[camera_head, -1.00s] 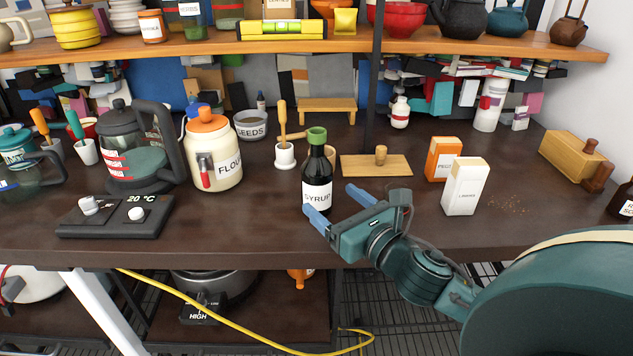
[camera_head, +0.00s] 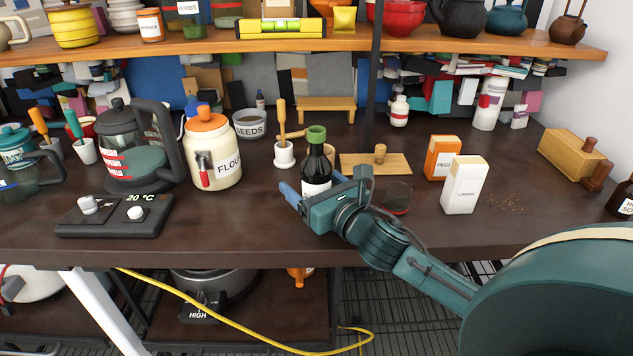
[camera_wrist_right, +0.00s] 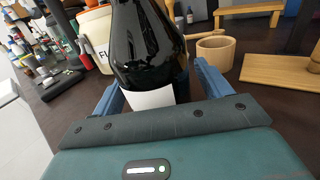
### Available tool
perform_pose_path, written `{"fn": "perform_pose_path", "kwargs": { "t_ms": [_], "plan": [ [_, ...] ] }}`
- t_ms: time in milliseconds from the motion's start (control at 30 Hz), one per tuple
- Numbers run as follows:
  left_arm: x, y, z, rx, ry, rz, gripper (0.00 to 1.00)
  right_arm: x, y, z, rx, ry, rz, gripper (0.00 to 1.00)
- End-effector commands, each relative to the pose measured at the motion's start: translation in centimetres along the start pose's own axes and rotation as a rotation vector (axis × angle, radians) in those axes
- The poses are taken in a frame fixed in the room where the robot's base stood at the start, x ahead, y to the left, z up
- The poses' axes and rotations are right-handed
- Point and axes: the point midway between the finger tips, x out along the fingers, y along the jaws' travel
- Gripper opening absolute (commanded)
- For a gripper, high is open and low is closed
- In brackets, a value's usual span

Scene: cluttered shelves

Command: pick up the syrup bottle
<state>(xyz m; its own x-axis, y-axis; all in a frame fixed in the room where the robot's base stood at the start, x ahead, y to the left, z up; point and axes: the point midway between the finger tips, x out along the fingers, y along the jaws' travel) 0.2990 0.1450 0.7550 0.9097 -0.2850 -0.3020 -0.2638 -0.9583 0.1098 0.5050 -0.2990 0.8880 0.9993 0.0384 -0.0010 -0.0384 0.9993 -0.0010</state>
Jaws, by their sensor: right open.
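The syrup bottle (camera_head: 317,164) is dark with a green cap and a white label, and stands upright on the table. My right gripper (camera_head: 311,188) is open, right in front of it at label height. In the right wrist view the bottle (camera_wrist_right: 147,50) stands between the two blue fingers of the gripper (camera_wrist_right: 158,88), with visible space beside it. The lower part of the bottle is hidden by the gripper body. My left gripper is not in view.
A flour jar (camera_head: 212,155) stands left of the bottle, and a white cup with a wooden-handled tool (camera_head: 284,156) just behind it. A shelf (camera_head: 220,43) runs overhead.

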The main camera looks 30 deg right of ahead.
Motion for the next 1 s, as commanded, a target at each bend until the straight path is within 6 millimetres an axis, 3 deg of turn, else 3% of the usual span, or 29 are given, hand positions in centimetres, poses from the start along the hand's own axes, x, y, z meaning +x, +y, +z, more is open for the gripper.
{"fn": "perform_pose_path", "kwargs": {
  "t_ms": [767,1000],
  "plan": [
    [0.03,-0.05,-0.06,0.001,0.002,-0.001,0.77,-0.04,-0.01,0.02,0.001,-0.001,0.000,0.16],
    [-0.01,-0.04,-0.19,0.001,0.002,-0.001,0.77,-0.03,0.00,0.41,-0.001,-0.005,0.001,0.16]
  ]
}}
